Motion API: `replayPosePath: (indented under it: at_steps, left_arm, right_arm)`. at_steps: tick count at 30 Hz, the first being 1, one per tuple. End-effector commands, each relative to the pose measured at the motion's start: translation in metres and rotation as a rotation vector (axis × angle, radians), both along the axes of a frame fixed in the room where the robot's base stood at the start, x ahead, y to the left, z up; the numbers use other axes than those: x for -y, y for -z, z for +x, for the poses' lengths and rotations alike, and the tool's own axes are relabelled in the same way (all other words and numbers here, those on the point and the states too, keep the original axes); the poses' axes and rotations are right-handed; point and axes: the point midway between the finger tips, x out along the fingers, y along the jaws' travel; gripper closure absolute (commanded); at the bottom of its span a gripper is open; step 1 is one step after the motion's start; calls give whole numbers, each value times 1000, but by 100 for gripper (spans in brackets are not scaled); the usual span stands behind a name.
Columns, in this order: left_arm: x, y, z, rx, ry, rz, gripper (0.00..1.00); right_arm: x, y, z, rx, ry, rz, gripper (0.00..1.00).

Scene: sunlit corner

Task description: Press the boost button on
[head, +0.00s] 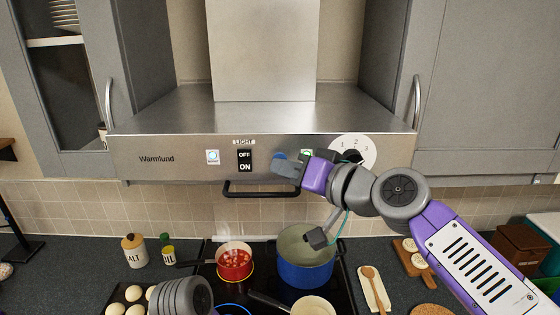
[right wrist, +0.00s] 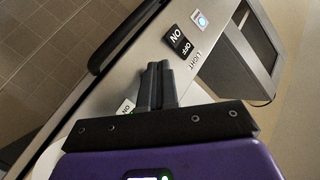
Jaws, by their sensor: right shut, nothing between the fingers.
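The steel hood's front panel (head: 180,160) carries a small lit button (head: 212,157) at the left, which also shows in the right wrist view (right wrist: 201,20). A blue round piece (head: 280,156) shows just above my right fingertips, partly covered by them. A small green-marked control (head: 307,153) is beside it, partly behind my gripper; it also shows in the right wrist view (right wrist: 127,107). I cannot read which is marked boost. My right gripper (head: 276,168) is shut and empty, its tips at the panel; contact cannot be told. My left gripper is out of view.
A black OFF/ON light switch (head: 245,160) sits left of my right gripper. A white dial (head: 367,148) is partly behind my right arm. A rail (head: 260,194) hangs below the panel. A blue pot (head: 305,272) and red pan (head: 235,268) stand on the hob below.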

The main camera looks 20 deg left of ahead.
Motion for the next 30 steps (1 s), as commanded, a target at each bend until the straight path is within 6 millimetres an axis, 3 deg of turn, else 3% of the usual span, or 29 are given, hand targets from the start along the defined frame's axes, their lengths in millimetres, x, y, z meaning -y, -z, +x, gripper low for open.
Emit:
replayPosePath:
  at_steps: [16,30]
  left_arm:
    - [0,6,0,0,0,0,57]
    - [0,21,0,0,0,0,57]
  right_arm:
    - [3,0,-13,1,-2,1,100]
    - [16,1,-57,1,-1,0,100]
